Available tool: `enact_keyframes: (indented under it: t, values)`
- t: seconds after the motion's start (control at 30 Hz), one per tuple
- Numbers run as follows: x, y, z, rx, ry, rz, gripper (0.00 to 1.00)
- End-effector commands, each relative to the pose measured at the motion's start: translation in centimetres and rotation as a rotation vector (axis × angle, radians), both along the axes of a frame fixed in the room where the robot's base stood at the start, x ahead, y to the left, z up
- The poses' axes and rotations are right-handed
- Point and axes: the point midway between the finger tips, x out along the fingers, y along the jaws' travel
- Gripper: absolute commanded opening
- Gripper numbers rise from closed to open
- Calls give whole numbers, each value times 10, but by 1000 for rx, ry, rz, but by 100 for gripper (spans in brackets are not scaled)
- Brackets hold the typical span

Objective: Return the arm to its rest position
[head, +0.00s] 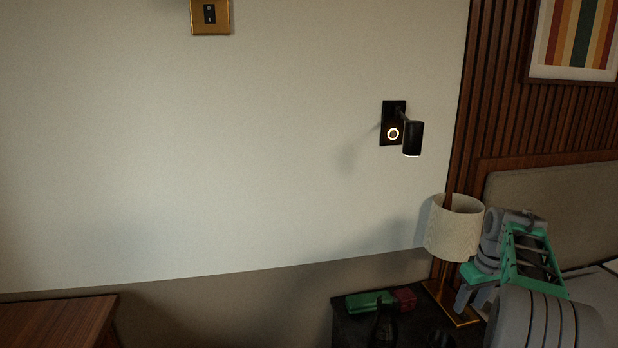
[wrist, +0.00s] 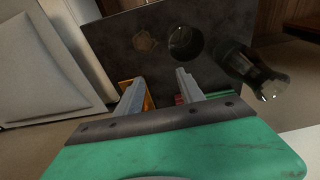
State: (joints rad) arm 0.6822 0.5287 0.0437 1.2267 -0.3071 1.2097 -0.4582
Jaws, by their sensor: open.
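My gripper (head: 470,298) is at the lower right of the head view, in front of the brass base of the table lamp (head: 456,230) and over the right part of the dark nightstand (head: 345,328). In the wrist view my gripper (wrist: 159,80) shows two grey fingers spread apart with nothing between them. The nightstand top (wrist: 120,25) lies beyond the fingertips. Part of the brass lamp base (wrist: 149,103) shows beside the left finger. Whether a finger touches the lamp base cannot be told.
A green box (head: 368,300), a magenta box (head: 405,298) and a dark bottle (head: 384,328) are on the nightstand. The bottle (wrist: 256,76) is right of my fingers in the wrist view. A bed headboard (head: 560,200) is at right, a wooden surface (head: 55,320) at lower left.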

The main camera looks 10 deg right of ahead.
Motion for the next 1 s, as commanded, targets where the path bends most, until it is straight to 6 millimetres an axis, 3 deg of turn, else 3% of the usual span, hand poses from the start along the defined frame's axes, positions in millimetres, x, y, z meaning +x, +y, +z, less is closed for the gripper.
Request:
enact_keyframes:
  t: [0.03,0.17,0.27,0.4,0.53,0.6,0.7,0.8,1.0]
  values:
    - [1,19,22,-2,-6,3,45]
    - [-3,76,63,-2,-20,-5,45]
    - [-18,137,104,-2,-38,-12,45]
    - [-69,235,154,1,-68,-25,45]
    - [-133,299,172,3,-95,-41,45]
    - [-163,318,171,4,-108,-47,45]
    - [-191,333,165,6,-120,-54,45]
    - [-201,336,158,6,-125,-58,45]
    - [-202,336,154,6,-123,-61,45]
